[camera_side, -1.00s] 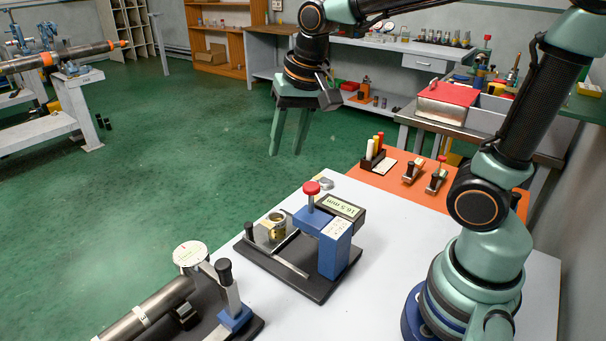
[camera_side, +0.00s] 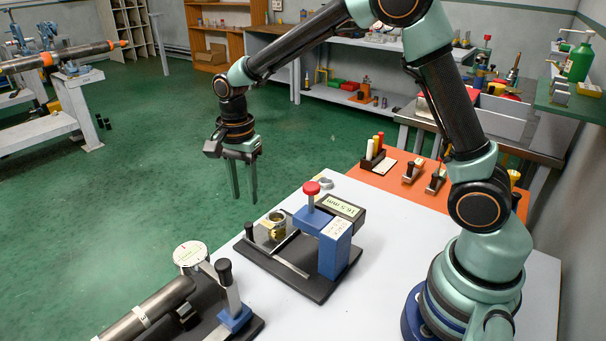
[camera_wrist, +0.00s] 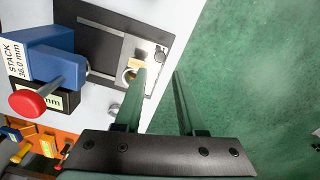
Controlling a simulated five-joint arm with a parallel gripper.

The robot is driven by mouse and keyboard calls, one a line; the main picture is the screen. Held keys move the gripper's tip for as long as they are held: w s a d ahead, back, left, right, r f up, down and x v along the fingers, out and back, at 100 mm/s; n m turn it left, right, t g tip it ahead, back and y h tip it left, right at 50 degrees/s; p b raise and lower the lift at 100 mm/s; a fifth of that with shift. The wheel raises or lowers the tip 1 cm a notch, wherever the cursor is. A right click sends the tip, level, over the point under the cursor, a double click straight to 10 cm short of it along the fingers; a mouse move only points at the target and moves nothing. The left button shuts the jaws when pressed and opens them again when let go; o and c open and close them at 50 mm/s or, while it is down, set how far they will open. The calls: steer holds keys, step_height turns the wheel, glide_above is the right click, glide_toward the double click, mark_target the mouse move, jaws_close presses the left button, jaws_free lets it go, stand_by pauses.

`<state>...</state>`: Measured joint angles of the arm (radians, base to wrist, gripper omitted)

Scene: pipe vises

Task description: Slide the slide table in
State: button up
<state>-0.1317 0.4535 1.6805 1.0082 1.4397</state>
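The gauge fixture has a black base plate (camera_side: 318,289), a blue post (camera_side: 336,253) with a red knob (camera_side: 311,188), and a display. The small grey slide table (camera_side: 263,239) sits at the plate's far left end, out from under the blue head. A brass ring (camera_side: 276,219) is on it, and a black knob (camera_side: 249,231) stands at its outer side. My gripper (camera_side: 244,200) hangs beyond this end, fingers down, apart and empty. In the wrist view my gripper (camera_wrist: 158,72) is open, and its left finger partly covers the brass ring (camera_wrist: 129,75).
A second fixture with a dial (camera_side: 190,254) and a steel pipe (camera_side: 150,309) lies at the front left. An orange mat (camera_side: 395,190) with small tools is at the back right. Green floor (camera_side: 180,170) is open beyond the table edge.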

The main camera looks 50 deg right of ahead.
mark_target(248, 224)
step_height(248, 224, down, 8)
steer(key=shift+f, duration=0.1)
stand_by(0.4)
jaws_close()
stand_by(1.2)
